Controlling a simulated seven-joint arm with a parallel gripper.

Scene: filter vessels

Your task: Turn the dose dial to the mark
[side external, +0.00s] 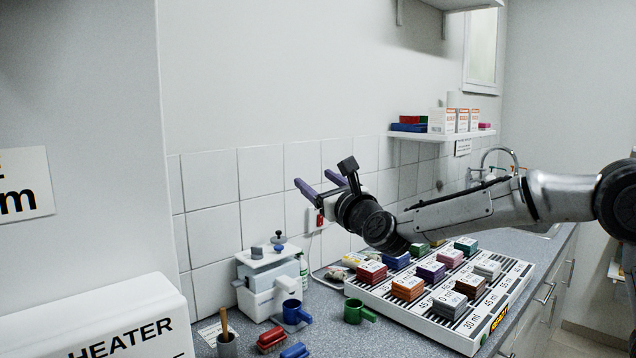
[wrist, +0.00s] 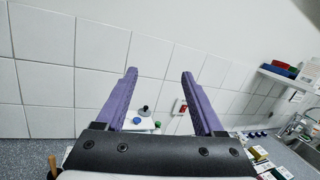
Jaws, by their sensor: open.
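A white dosing device (side external: 268,284) stands on the counter against the tiled wall in the side view. On its top are a grey round knob (side external: 257,251), a dark knob on a short stem (side external: 280,238) and a small blue knob (side external: 278,248). I cannot tell which one is the dose dial, and no mark is readable. In the wrist view its white top (wrist: 146,125) shows low between my fingers, with the dark knob (wrist: 143,110) and a blue knob (wrist: 136,121). My gripper (side external: 318,183) has purple fingers, open and empty, raised above and right of the device, touching nothing.
A striped board (side external: 425,322) with several coloured block stacks lies to the right, under my arm. A red switch (side external: 320,220) is on the wall.

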